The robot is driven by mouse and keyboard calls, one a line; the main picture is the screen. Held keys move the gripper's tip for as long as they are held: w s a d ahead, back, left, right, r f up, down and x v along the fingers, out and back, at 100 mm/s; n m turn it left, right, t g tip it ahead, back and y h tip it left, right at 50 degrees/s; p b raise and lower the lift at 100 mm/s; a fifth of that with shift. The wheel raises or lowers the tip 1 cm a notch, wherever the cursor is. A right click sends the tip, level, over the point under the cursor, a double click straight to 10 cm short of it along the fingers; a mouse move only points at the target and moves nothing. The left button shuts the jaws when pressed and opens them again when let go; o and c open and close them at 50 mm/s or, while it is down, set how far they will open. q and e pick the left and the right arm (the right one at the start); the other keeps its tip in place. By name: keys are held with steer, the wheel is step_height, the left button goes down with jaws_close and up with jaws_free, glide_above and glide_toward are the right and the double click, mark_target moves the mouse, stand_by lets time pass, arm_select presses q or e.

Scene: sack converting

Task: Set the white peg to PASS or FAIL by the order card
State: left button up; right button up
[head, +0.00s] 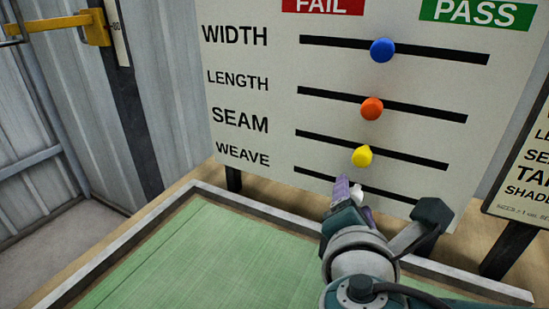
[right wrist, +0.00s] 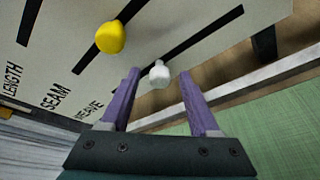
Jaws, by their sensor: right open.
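The white peg (head: 357,190) sits near the middle of the WEAVE slot, the lowest slot of the white board (head: 250,110). A red FAIL label (head: 322,6) is at the board's top left and a green PASS label (head: 477,12) at its top right. My right gripper (head: 352,197) is open at the peg. In the right wrist view the white peg (right wrist: 159,75) shows between the two purple fingertips, with a gap on each side. The order card (head: 525,160) at the right edge is cut off. My left gripper is out of view.
The blue peg (head: 382,50), orange peg (head: 371,109) and yellow peg (head: 362,156) stand near the middle of the slots above. A green-topped table (head: 190,250) with a raised grey rim lies below the board. A yellow handle (head: 60,23) is at upper left.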

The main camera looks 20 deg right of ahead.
steer(key=shift+c, duration=0.3)
jaws_close()
stand_by(1.0)
